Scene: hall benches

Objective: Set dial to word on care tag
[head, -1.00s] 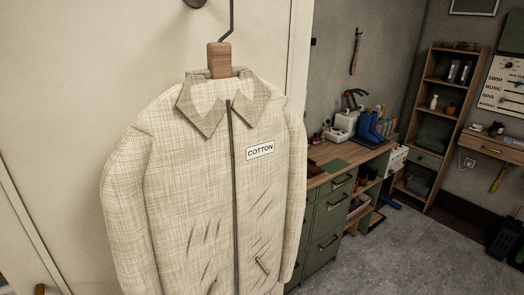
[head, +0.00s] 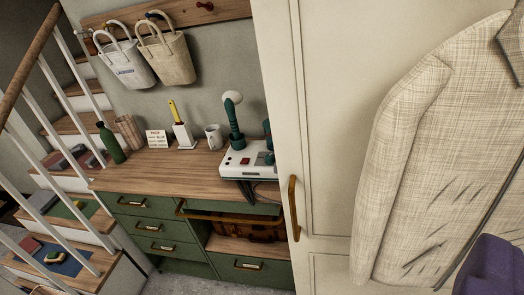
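The beige woven jacket (head: 415,150) hangs at the right and is cut off by the picture's edge. The part of its chest that bears the care tag is out of view. A white box (head: 248,161) with a red button and dark green parts standing on it is on the wooden counter; I cannot tell whether it carries a dial. No dial shows clearly. My gripper does not show for certain.
A cream door (head: 325,100) with a brass handle (head: 293,208) stands between counter and jacket. The counter (head: 185,172) bears a green bottle (head: 110,143), a card (head: 157,139) and a mug (head: 213,137). Stairs with a railing (head: 60,80) are left. A dark purple shape (head: 492,266), unclear, fills the lower right corner.

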